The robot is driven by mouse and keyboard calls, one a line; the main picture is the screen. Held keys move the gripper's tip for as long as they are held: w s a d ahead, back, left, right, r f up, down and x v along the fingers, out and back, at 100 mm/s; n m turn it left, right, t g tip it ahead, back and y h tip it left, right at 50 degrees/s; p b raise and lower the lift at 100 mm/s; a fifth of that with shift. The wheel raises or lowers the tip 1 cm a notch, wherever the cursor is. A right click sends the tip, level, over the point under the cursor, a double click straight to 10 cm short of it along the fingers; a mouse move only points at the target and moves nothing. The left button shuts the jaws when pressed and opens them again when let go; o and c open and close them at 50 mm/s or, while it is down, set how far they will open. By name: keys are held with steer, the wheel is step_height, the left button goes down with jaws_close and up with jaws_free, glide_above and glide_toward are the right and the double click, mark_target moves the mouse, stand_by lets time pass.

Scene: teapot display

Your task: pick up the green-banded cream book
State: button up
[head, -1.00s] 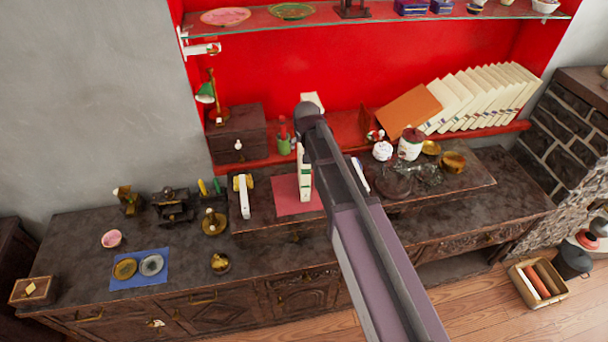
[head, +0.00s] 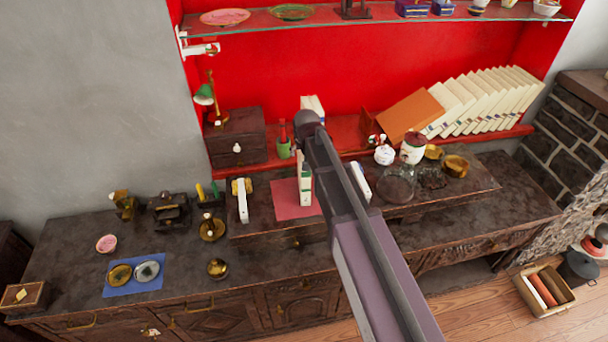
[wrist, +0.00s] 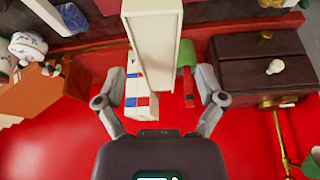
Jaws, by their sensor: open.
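The green-banded cream book (head: 305,188) stands upright on a red mat on the raised part of the sideboard, partly behind my arm in the head view. In the wrist view a tall cream book (wrist: 153,50), seemingly the same one, reaches between and beyond the fingertips; its green band does not show there. My gripper (wrist: 162,72) is open, with a finger on either side and visible gaps. Whether it touches the book cannot be told. In the head view my arm hides the gripper.
A cream book with red and blue marks (wrist: 140,98) stands close behind. Other cream books stand left (head: 242,200) and right (head: 361,180). A glass jar (head: 397,184) stands right.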

steer(key=shift+w+f, duration=0.1)
steer(key=shift+f, duration=0.05)
steer(key=shift+w+b+x, duration=0.2)
steer(key=shift+b+x, duration=2.1)
steer(key=shift+x, duration=0.15)
steer(key=shift+f, duration=0.15)
jaws_close()
steer(key=shift+w, duration=0.1)
